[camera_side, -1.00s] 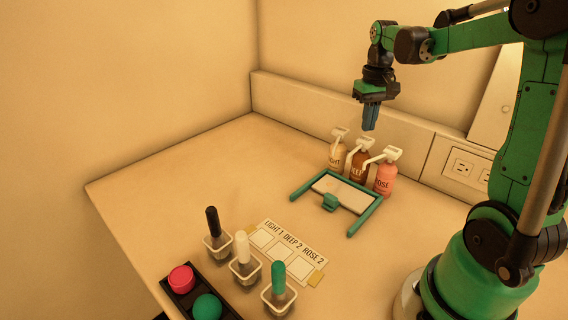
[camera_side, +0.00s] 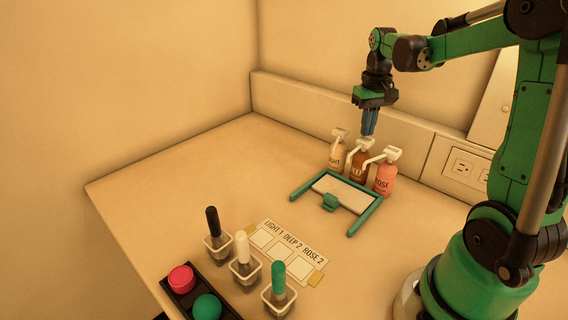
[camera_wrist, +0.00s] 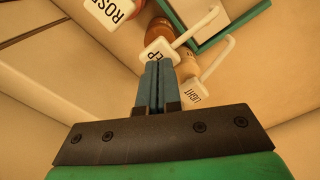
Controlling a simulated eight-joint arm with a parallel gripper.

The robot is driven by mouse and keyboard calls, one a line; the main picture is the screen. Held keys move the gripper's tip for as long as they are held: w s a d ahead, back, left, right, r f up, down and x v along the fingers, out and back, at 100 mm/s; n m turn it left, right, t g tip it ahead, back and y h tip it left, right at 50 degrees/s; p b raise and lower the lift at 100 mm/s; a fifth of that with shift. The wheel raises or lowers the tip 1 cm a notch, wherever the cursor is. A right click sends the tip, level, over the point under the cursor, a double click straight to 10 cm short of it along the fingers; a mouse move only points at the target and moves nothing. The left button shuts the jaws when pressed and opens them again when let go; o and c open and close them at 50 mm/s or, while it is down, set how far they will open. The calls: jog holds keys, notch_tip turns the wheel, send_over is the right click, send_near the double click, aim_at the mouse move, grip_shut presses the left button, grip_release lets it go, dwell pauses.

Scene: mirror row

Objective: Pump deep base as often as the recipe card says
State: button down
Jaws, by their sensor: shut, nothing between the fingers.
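Three pump bottles stand in a row at the back of the table in the side view. The brown deep base bottle (camera_side: 358,166) is in the middle, with a white pump head (camera_side: 362,144). My gripper (camera_side: 368,135) is shut and empty, its blue fingers pointing down at the deep pump head, apparently just above or touching it. In the wrist view the fingertips (camera_wrist: 157,64) overlap the pump head marked "EP" (camera_wrist: 160,50); contact cannot be told. The recipe card (camera_side: 288,251) reads "LIGHT 1 DEEP 2 ROSE 2".
The light bottle (camera_side: 338,154) and pink rose bottle (camera_side: 385,179) stand close on either side. A green-framed tray (camera_side: 325,184) lies before them under the nozzles. Several brush pots (camera_side: 242,270) and red (camera_side: 181,279) and green (camera_side: 207,307) buttons are at the front.

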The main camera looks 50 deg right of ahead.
jog(key=shift+f, duration=1.05)
jog(key=shift+r, duration=1.65)
jog(key=shift+f, duration=0.15)
jog(key=shift+f, duration=1.5)
jog(key=shift+r, duration=1.65)
